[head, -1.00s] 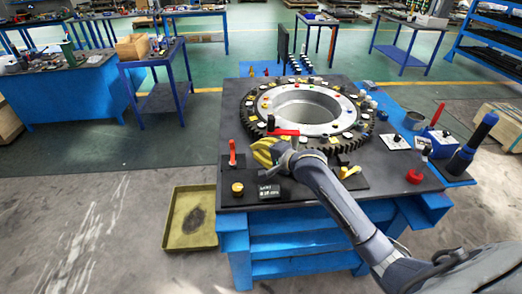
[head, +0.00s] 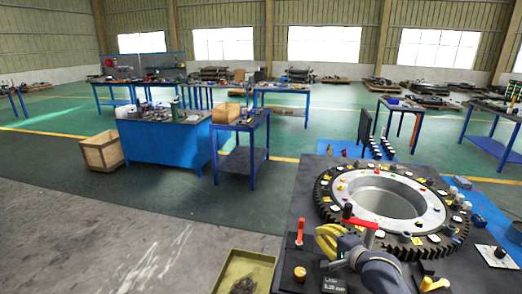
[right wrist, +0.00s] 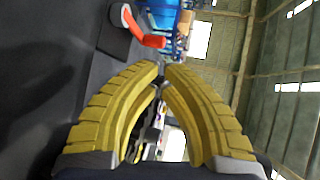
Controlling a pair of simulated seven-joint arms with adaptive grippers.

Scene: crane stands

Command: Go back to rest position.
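My right gripper (head: 322,240) has yellow fingers and is at the near left of the dark table (head: 300,210), beside the toothed ring (head: 385,200). In the right wrist view its fingers (right wrist: 163,72) bow outward and their tips come together. I see nothing held between them. A red T-shaped handle (head: 361,223) stands just behind the gripper in the head view. A red lever on a dark base (head: 300,232) is to its left; a red lever also shows in the right wrist view (right wrist: 152,41). My left gripper is not in view.
A yellow-knobbed piece (head: 300,273) and a dark display box (head: 334,284) sit at the table's near edge. An olive tray (head: 265,262) is on the floor to the left. Blue workbenches (head: 165,143) stand farther back left. The floor at the left front is clear.

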